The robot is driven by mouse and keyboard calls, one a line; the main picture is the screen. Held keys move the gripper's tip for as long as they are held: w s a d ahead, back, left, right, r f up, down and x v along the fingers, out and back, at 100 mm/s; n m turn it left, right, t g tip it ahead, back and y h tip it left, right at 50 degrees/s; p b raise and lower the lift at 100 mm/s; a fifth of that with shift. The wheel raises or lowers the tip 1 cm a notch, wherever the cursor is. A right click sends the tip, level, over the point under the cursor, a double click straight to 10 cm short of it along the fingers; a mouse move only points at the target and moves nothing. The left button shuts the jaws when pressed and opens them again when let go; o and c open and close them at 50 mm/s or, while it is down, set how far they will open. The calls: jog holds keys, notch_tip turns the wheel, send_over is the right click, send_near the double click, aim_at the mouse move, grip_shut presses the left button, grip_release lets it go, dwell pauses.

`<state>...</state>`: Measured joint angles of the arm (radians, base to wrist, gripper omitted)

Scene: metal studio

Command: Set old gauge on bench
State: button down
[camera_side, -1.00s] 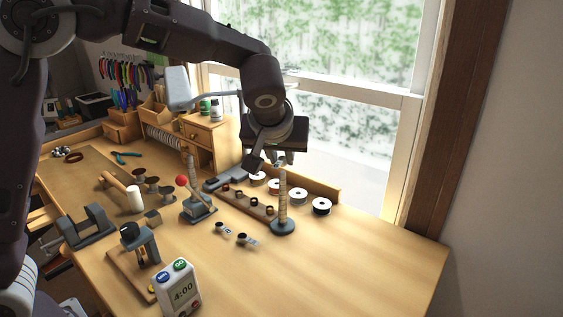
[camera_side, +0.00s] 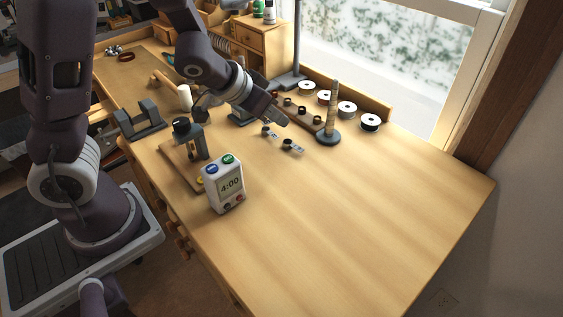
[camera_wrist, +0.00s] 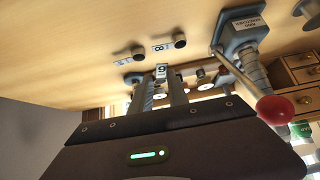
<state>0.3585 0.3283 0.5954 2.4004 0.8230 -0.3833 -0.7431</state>
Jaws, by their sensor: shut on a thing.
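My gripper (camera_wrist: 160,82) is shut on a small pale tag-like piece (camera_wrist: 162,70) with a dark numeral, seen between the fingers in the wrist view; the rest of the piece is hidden. In the side view my gripper (camera_side: 282,118) is low over the bench (camera_side: 350,210), its fingertips hard to make out. Two small dark round pieces with white number tags lie on the bench close by, one nearer the window side (camera_side: 288,144) and one to its left (camera_side: 267,131). One tag reads 8 in the wrist view (camera_wrist: 162,46).
A ringed upright post (camera_side: 332,115) stands right of my gripper. A wooden strip with several dark pieces (camera_side: 302,110) and wire spools (camera_side: 347,108) lie behind. A red-balled lever tool (camera_wrist: 275,109) is close by. The right bench is clear.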

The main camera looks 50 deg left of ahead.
jog(key=d+r+m+g+h, duration=0.1)
jog(key=d+r+m+h, duration=0.4)
jog(key=d, duration=0.5)
jog(key=shift+m+y, duration=0.4)
jog(key=shift+m, duration=0.3)
jog(key=f, duration=0.9)
jog(key=shift+s+d+f, duration=0.15)
jog(key=shift+s+f, duration=0.05)
jog(key=shift+f, duration=0.15)
jog(key=c, duration=1.6)
grip_release()
jog(key=shift+f, duration=0.1)
jog(key=shift+o, duration=0.2)
